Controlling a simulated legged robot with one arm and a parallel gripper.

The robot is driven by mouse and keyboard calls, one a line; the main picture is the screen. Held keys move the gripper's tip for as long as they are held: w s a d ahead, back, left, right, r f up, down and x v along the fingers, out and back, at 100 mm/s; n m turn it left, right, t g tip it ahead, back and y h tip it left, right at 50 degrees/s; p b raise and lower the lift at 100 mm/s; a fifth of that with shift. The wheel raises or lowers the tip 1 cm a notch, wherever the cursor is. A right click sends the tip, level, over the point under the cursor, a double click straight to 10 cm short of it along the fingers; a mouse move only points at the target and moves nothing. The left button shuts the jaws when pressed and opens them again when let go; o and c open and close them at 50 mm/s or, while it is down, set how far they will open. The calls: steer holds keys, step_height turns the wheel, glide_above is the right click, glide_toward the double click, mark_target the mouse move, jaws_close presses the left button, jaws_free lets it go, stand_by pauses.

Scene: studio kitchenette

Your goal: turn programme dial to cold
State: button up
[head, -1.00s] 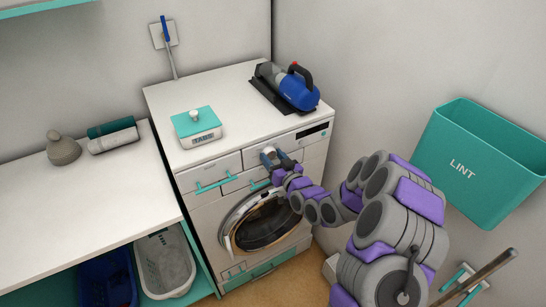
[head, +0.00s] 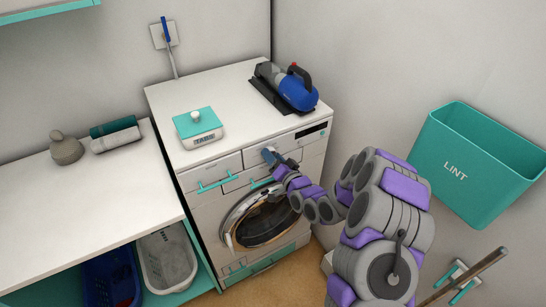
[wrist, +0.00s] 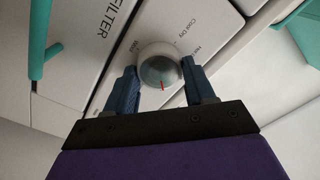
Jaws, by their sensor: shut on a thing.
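The programme dial (wrist: 158,70) is a round knob with a white rim and a grey face, on the upper front of the washing machine (head: 239,192). In the wrist view a red mark on its face points down. In the head view my gripper (head: 272,158) hides most of the dial.
A teal handle (head: 214,184) juts out left of the dial. A teal LINT bin (head: 475,165) hangs on the right wall. The counter (head: 75,205) lies left.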

steer(key=shift+d, duration=0.1)
stand_by(0.3)
steer(key=o, duration=1)
steer(key=p+v, duration=0.6)
steer(key=v, duration=1.1)
steer(key=shift+d, duration=0.2)
steer(key=shift+f, duration=0.1)
